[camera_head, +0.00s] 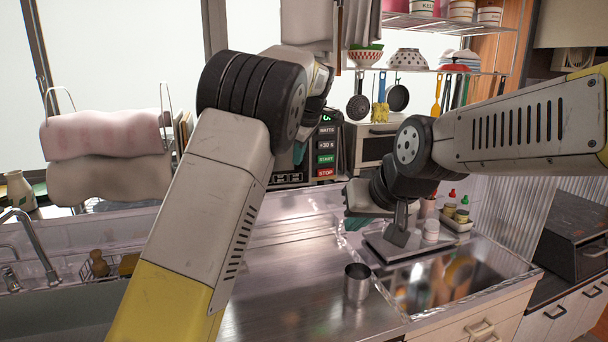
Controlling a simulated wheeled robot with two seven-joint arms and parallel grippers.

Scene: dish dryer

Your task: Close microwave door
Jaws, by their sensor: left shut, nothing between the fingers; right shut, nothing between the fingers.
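The microwave (326,150) stands at the back of the steel counter, left of centre. Its control panel with the green START and red STOP keys shows to the right of my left arm. The microwave's door is mostly hidden behind that arm, so I cannot tell how far it stands open. My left gripper (300,152) is largely hidden by its own wrist; a teal part shows just in front of the microwave, left of the panel. Contact is not visible. My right gripper (357,221) is shut and empty, pointing down-left above the counter in front of the microwave's right side.
A metal cup (357,283) stands on the counter (290,310) at the front. A toaster oven (376,147) is right of the microwave. A sink with a tap (38,250) is at left.

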